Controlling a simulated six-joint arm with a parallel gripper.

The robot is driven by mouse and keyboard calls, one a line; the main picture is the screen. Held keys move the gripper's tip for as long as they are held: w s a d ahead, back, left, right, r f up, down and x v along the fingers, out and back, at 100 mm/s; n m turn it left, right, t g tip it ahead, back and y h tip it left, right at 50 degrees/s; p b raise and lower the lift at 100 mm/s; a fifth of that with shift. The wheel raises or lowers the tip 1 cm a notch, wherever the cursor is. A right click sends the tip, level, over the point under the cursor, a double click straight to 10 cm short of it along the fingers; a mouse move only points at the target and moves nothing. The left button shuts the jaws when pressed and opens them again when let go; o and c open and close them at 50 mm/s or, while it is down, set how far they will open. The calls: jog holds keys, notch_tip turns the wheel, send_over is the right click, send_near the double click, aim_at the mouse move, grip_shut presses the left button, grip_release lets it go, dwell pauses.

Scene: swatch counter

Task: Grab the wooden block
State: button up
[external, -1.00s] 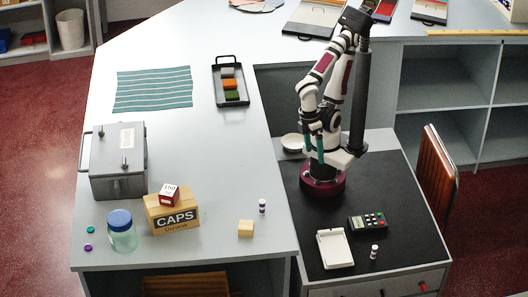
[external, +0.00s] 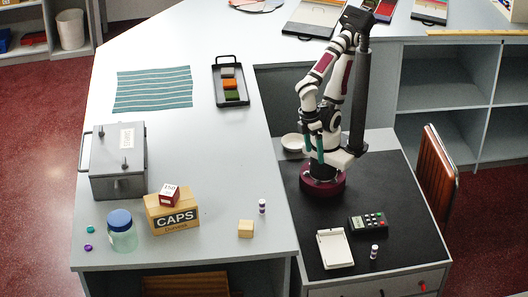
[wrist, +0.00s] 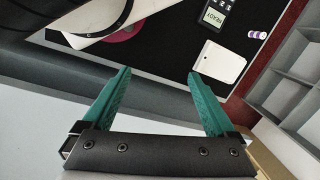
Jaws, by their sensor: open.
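The wooden block (external: 246,229) is a small pale cube on the grey counter, toward its front right edge in the external view. It does not show in the wrist view. My gripper (external: 315,160) hangs close to my arm's base, to the right of the counter and well apart from the block. In the wrist view my gripper (wrist: 155,88) has its two green fingers spread apart with nothing between them.
Left of the block are a CAPS box (external: 172,216) with a small red box (external: 169,195) on it, a jar (external: 121,232) and a grey metal box (external: 118,162). A small vial (external: 262,206) stands just behind the block. A black tray (external: 231,103) lies farther back.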

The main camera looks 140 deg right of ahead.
aim_at(253, 225)
dwell(0.3)
jog(key=w+n+h, duration=0.3)
jog(key=w+n, duration=0.3)
jog(key=w+r+n+h, duration=0.1)
jog(key=w+n+h, duration=0.3)
jog(key=w+n, duration=0.3)
jog(key=w+a+r+n+t+h, duration=0.1)
jog(key=w+n+h, duration=0.2)
jog(key=w+n, duration=0.4)
jog(key=w+a+n+t+h, duration=0.1)
jog(key=w+a+n+t, duration=0.1)
jog(key=w+a+n, duration=0.1)
jog(key=w+a+f+n+t+h, duration=0.1)
jog(key=w+a+n+t, duration=0.1)
jog(key=w+a+n, duration=0.1)
jog(key=w+a+n+t+h, duration=0.1)
jog(key=w+a+n+t, duration=0.1)
jog(key=w+a+n, duration=0.1)
jog(key=shift+w+a+f+n+t, duration=0.1)
jog(key=shift+w+a+n+t, duration=0.15)
jog(key=shift+a, duration=0.4)
jog(key=shift+w+a+f+n+t, duration=0.15)
jog(key=shift+a+n, duration=0.2)
jog(key=shift+a, duration=0.25)
jog(key=x, duration=1.5)
jog(key=shift+s+d, duration=0.1)
jog(key=shift+s, duration=0.05)
